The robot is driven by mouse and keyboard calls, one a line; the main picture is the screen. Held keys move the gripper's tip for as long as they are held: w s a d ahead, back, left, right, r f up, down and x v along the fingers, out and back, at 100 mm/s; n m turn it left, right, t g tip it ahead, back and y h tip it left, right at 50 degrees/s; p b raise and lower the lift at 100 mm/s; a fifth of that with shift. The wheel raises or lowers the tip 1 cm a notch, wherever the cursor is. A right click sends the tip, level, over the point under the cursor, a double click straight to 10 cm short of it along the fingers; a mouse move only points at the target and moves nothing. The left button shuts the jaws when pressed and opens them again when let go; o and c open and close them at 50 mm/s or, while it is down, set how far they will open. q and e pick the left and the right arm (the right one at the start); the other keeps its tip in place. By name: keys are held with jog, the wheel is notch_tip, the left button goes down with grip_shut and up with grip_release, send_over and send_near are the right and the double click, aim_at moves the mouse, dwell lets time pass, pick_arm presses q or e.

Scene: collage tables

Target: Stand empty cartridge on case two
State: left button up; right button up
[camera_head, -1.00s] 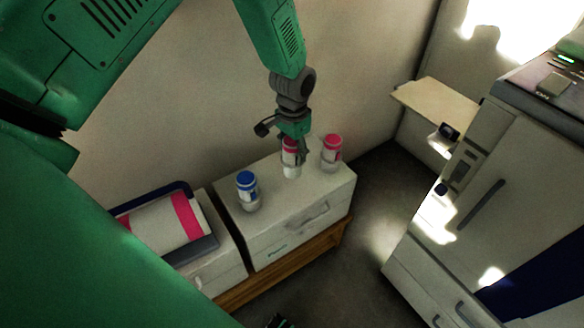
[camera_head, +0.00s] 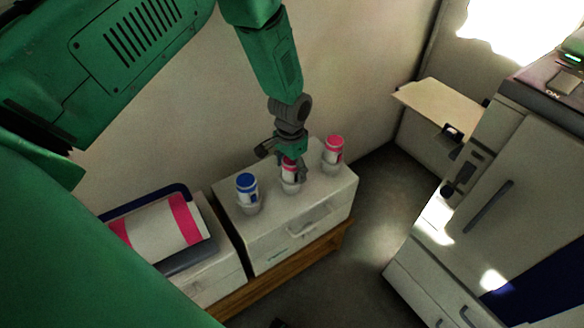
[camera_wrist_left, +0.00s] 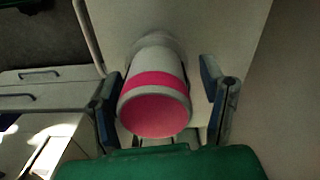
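A white cartridge with a pink band and pink end (camera_head: 290,174) stands upright on the right-hand white case (camera_head: 272,222), between a blue-topped cartridge (camera_head: 247,188) and another pink-topped cartridge (camera_head: 334,150). The pink end also shows in the left wrist view (camera_wrist_left: 155,112). My left gripper (camera_head: 290,160) comes down from above over the middle cartridge. In the left wrist view its fingers (camera_wrist_left: 165,100) stand on either side of the cartridge with gaps. The gripper partly hides the cartridge in the head view. My right gripper is not seen.
A second white case (camera_head: 222,280) at left carries a dark tray with a pink-striped white roll (camera_head: 165,230). Both cases sit on a wooden bench (camera_head: 300,258). A wall stands close behind. A large white cabinet (camera_head: 480,200) stands right, across open floor.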

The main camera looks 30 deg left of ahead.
pick_arm(q)
jog(key=shift+d+r, duration=0.15)
jog(key=shift+r, duration=0.15)
notch_tip(320, 180, up, 11)
jog(key=p, duration=0.3)
jog(key=shift+f, duration=0.2)
jog(key=shift+r, duration=0.6)
